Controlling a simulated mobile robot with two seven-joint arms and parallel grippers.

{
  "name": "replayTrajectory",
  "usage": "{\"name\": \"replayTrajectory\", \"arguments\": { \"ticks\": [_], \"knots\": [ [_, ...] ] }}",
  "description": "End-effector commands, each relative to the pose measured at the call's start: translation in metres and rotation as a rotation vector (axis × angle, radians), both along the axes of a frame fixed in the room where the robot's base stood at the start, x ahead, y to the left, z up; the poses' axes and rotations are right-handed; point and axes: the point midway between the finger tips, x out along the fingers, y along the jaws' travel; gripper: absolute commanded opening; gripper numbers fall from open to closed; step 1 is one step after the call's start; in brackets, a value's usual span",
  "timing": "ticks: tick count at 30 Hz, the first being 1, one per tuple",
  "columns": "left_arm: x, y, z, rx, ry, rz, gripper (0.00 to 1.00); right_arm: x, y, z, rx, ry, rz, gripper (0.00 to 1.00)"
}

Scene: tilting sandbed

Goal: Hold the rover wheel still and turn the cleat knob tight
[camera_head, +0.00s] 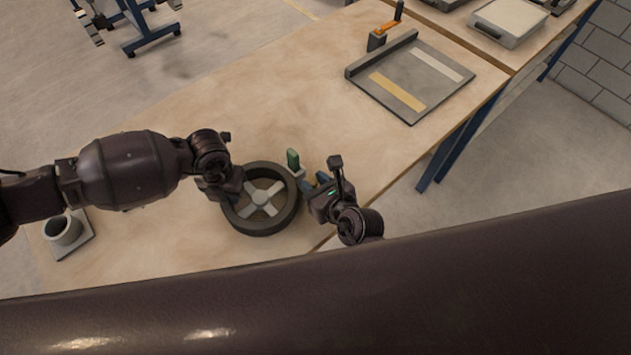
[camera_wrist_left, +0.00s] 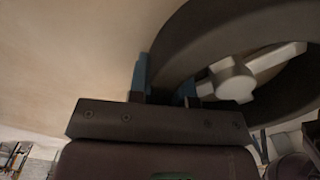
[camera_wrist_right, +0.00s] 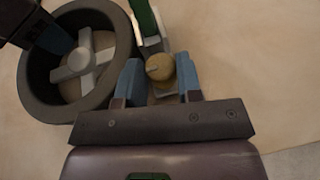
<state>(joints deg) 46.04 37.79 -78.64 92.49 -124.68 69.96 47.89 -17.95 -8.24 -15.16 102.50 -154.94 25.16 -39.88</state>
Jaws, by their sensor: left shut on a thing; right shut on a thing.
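The rover wheel (camera_head: 288,216) is a dark ring with a pale four-armed hub, lying flat on the bench. My left gripper (camera_head: 235,188) is shut on the left part of its rim; in the left wrist view the blue fingers (camera_wrist_left: 164,84) straddle the rim (camera_wrist_left: 188,50). The round brass cleat knob (camera_wrist_right: 160,68) shows in the right wrist view, on a pale block beside the wheel, near an upright green piece (camera_wrist_right: 144,20). My right gripper (camera_wrist_right: 160,82) is shut on the knob, a blue finger on each side. The head view hides the knob.
A grey cup on a square plate (camera_head: 64,232) stands at the bench's left. A grey tray with two strips (camera_head: 440,95) lies at the back right. The bench (camera_head: 260,90) is clear between the tray and the wheel. Its right edge runs close to my right gripper.

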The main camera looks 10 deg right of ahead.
Motion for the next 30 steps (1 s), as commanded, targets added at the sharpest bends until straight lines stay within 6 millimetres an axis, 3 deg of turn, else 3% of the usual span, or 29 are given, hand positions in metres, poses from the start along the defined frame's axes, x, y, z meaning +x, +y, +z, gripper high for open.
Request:
{"name": "replayTrajectory", "arguments": {
  "ticks": [11, 12, 16, 30],
  "knots": [
    [0.0002, -0.001, 0.0006, -0.002, -0.002, -0.001, 0.0, 0.0, 0.0006, 0.0008, 0.002, 0.0, -0.009, 0.09],
    [0.0002, -0.0009, 0.0006, -0.002, -0.002, -0.001, 0.0, 0.0, 0.0007, 0.0007, 0.001, -0.001, -0.009, 0.38],
    [0.0002, -0.0008, 0.0006, -0.002, -0.002, -0.001, 0.0, -0.0001, 0.0004, 0.0005, 0.001, 0.0, -0.009, 0.57],
    [0.0005, -0.0012, 0.0008, -0.003, -0.001, 0.001, 0.0, -0.0001, 0.0012, -0.0001, 0.0, 0.0, 0.029, 0.59]
  ]
}}
